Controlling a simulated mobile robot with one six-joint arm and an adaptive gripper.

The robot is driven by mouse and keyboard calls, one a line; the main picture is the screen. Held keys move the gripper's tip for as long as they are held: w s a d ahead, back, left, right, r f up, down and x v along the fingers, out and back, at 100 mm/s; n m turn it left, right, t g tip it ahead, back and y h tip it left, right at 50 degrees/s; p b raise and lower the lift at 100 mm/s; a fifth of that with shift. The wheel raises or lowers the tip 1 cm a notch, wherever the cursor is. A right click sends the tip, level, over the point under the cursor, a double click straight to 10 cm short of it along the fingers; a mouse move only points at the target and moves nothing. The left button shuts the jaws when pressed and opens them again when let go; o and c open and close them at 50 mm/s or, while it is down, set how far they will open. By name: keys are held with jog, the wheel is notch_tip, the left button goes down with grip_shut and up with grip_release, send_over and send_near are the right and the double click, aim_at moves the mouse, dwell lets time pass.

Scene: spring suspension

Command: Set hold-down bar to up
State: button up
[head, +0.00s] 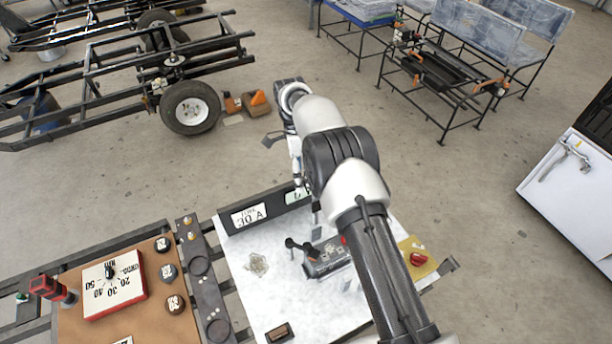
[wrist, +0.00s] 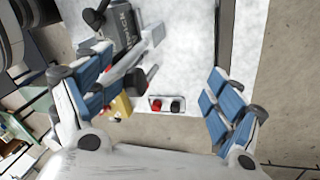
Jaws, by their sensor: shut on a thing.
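A grey device with a black lever (head: 325,257) stands on the white bench panel (head: 260,225). In the wrist view the device (wrist: 122,28) is at the upper left. A flat grey bar (wrist: 136,58), which looks like the hold-down bar, slants from beside the device to the left blue-padded finger. My gripper (wrist: 160,80) has its fingers well apart in this view, with the bar against the left one. The hold on it shows only in part, and the right finger is clear of it. In the head view my arm hides the fingertips.
A 30 A meter (head: 249,215) stands along the panel's far edge. A yellow plate with a red button (head: 418,259) lies to the right. A brown board with a dial box (head: 113,285) and a red-handled tool (head: 50,290) is on the left.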

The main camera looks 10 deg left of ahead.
jog(key=v, duration=0.4)
jog(key=shift+w+r, duration=0.1)
jog(key=shift+r, duration=0.25)
jog(key=c, duration=0.5)
jog(key=shift+v, duration=0.95)
jog(key=shift+d+r, duration=0.1)
jog(key=shift+d, duration=0.1)
